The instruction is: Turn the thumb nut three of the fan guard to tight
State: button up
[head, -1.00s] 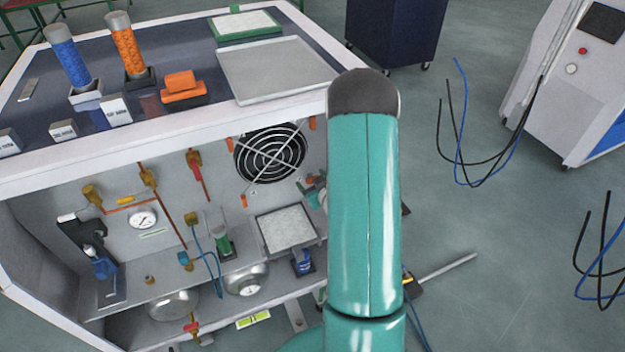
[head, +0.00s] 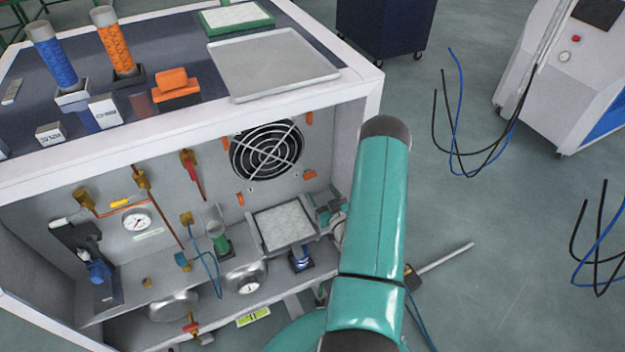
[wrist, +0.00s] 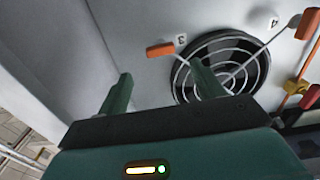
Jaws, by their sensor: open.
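The fan guard (head: 266,150) is a round wire grille on the back panel of the open cabinet; it also shows in the wrist view (wrist: 222,68). Orange thumb nut three (wrist: 160,49) lies beside the printed 3 at the grille's upper left in the wrist view. In the head view, the orange nut at the guard's lower right (head: 309,174) appears to be the same one. My gripper (wrist: 160,88) is open and empty, its green fingers apart and below the nut in the picture. In the head view, my gripper (head: 328,204) is partly hidden by my arm.
Orange nut four (wrist: 308,24) is at the wrist view's upper right. The cabinet's side wall (wrist: 45,60) is close on the left there. A framed pale tray (head: 283,225), a pressure gauge (head: 248,284) and copper piping (head: 160,215) crowd the cabinet.

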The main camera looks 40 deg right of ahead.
aim_at(311, 177)
jog(key=x, duration=0.7)
jog(key=shift+w+f, duration=0.1)
jog(key=shift+w, duration=0.2)
jog(key=c, duration=1)
